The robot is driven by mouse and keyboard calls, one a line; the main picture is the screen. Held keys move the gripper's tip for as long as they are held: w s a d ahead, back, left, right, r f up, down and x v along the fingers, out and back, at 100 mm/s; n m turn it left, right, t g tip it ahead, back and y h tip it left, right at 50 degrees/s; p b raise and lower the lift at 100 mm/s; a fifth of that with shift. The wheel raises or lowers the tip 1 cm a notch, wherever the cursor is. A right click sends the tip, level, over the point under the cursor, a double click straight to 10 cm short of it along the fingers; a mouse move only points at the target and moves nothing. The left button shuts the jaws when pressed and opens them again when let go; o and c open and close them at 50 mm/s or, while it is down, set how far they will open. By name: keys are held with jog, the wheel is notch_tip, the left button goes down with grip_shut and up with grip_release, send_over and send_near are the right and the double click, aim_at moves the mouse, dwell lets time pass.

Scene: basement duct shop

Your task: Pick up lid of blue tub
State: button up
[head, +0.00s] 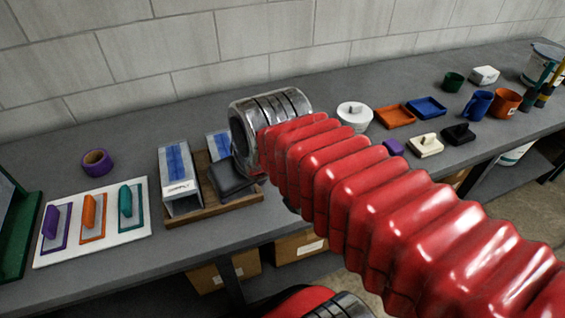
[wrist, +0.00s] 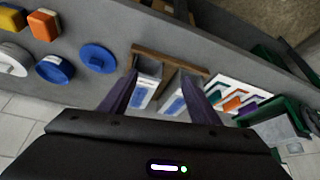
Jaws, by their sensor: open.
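In the wrist view a round blue lid (wrist: 98,58) with a small knob lies left of my fingers, apparently flat on the bench. Just left of it stands a round blue tub (wrist: 55,68) with a pale top. My gripper (wrist: 158,75) is open; its two dark fingers are spread with nothing held between them. The fingers point toward the wooden tray with white-and-blue boxes, and the lid is beside the left finger, apart from it. In the head view my red arm hides the lid and tub, and the fingertips cannot be made out.
A wooden tray (head: 256,196) holds white-and-blue boxes (head: 180,180). A white board (head: 138,228) carries three coloured trowels, with a purple roll (head: 97,162) behind. A block wall backs the bench.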

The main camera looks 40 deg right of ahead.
jog(key=w+d+f, duration=0.1)
jog(key=w+d, duration=0.2)
jog(key=d, duration=0.3)
jog(key=w+d+f+m, duration=0.1)
jog(key=w+d, duration=0.2)
jog(key=d, duration=0.4)
jog(key=w+d+f+m+g+h, duration=0.1)
jog(key=w+d, duration=0.2)
jog(key=d, duration=0.3)
jog(key=shift+w+d+f, duration=0.15)
jog(key=shift+w+d, duration=0.25)
jog(key=shift+f, duration=0.1)
jog(key=shift+x, duration=4.25)
jog(key=shift+a+f, duration=0.1)
jog(key=shift+a+x, duration=0.15)
jog(key=shift+x, duration=1.1)
jog(key=shift+a+x, duration=0.1)
jog(key=shift+x, duration=1.15)
jog(key=shift+d, duration=0.1)
jog(key=shift+c, duration=0.7)
jog(key=c, duration=1)
